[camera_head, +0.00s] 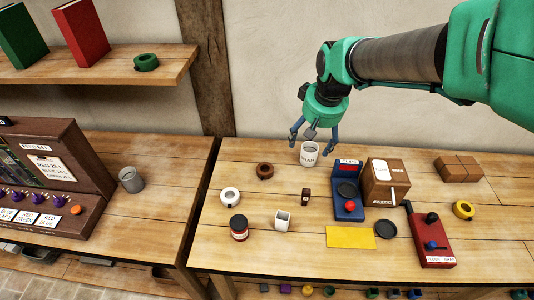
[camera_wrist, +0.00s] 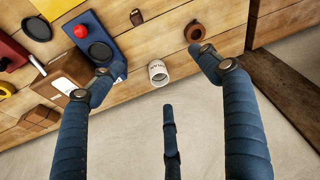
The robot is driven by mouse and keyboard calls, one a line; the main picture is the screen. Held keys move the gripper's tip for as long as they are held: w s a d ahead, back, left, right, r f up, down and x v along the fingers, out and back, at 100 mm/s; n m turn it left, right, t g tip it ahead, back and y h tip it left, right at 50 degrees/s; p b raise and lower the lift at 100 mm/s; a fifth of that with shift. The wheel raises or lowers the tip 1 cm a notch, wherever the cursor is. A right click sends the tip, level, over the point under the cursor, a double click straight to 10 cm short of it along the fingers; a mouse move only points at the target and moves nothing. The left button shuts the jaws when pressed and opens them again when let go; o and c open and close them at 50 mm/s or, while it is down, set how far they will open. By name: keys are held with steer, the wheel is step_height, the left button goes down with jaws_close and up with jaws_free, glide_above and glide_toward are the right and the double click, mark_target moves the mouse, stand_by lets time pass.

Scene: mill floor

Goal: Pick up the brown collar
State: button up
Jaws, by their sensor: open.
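The brown collar (camera_head: 265,170) is a dark brown ring lying flat near the back left of the wooden table. In the wrist view the brown collar (camera_wrist: 194,32) shows near the top, just above the right fingertip and apart from it. My gripper (camera_head: 314,138) is open and empty above the table's back edge, to the right of the collar.
A white lettered cup (camera_head: 308,155) stands right of the collar, below my gripper. A white ring (camera_head: 230,196) and a dark jar (camera_head: 239,228) are in front. A blue device (camera_head: 348,205) and brown box (camera_head: 383,187) stand right. The shelf (camera_head: 110,72) overhangs the back left.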

steer(key=w+a+f+n+g+p, duration=0.1)
steer(key=w+a+f+n+p, duration=0.1)
steer(key=w+a+f, duration=0.9)
step_height(320, 180, down, 4)
steer(key=a, duration=0.2)
steer(key=shift+a+f+n+p, duration=0.25)
steer(key=shift+a+n+p, duration=0.05)
steer(key=shift+w+f, duration=0.1)
steer(key=b, duration=0.2)
glide_above(265, 169)
steer(key=shift+d+f, duration=0.15)
steer(key=shift+f, duration=4)
steer(key=shift+f, duration=0.1)
steer(key=shift+f+b, duration=0.55)
steer(key=shift+f, duration=1.95)
